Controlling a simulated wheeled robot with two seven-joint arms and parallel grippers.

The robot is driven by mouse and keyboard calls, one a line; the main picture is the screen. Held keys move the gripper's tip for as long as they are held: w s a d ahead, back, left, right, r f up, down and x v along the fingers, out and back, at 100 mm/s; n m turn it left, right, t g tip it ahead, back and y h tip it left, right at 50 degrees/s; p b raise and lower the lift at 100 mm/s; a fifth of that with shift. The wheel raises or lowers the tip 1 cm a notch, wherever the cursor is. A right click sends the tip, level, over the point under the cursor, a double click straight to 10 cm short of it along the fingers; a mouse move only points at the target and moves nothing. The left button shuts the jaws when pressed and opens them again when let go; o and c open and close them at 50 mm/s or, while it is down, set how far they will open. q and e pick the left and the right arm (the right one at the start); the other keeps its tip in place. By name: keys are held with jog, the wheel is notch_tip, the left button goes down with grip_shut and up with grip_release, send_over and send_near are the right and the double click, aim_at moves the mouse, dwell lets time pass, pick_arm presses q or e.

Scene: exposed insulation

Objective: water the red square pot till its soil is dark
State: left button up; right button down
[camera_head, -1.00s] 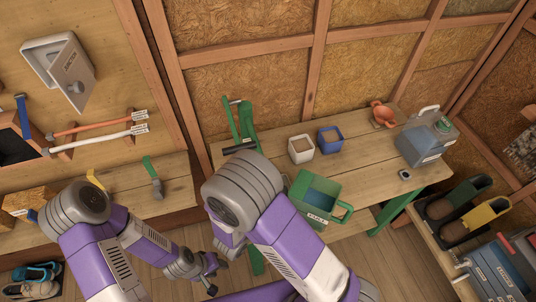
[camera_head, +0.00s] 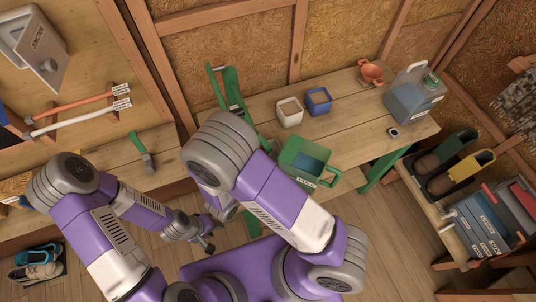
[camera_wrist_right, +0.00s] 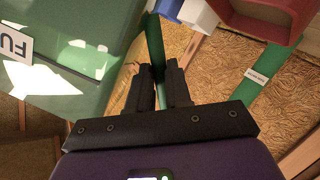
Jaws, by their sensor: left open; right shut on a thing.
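The green can (camera_head: 301,156) has bluish contents and a loop handle on its right in the head view. In the right wrist view, its labelled side (camera_wrist_right: 50,60) fills the upper left. My right gripper (camera_wrist_right: 163,78) is shut on a green bar that looks like its handle; my arm hides this in the head view. My left gripper (camera_head: 207,236) is open, low, beyond the bench's front edge.
A white pot (camera_head: 289,113) and a blue pot (camera_head: 318,101) stand at the back of the bench (camera_head: 350,125). A tall green stand (camera_head: 222,90) rises at the bench's left end.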

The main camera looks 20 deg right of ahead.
jog(key=n+p, duration=0.1)
jog(key=p, duration=0.1)
jog(key=s+d+n+h+p, duration=0.1)
jog(key=p, duration=0.1)
jog(key=n+p, duration=0.2)
jog(key=shift+s+d+r+h, duration=0.3)
jog(key=shift+d+r+h, duration=0.05)
jog(key=shift+h, duration=0.05)
jog(key=shift+s+n+p, duration=0.1)
jog(key=shift+n+p, duration=0.2)
jog(key=shift+p, duration=0.3)
jog(key=shift+d+r+g+p, duration=0.1)
jog(key=shift+g+p, duration=0.2)
jog(key=shift+s+d+n+h+p, duration=0.15)
jog(key=shift+n+h+p, duration=0.25)
jog(key=shift+n+p, duration=0.55)
dwell(1.6)
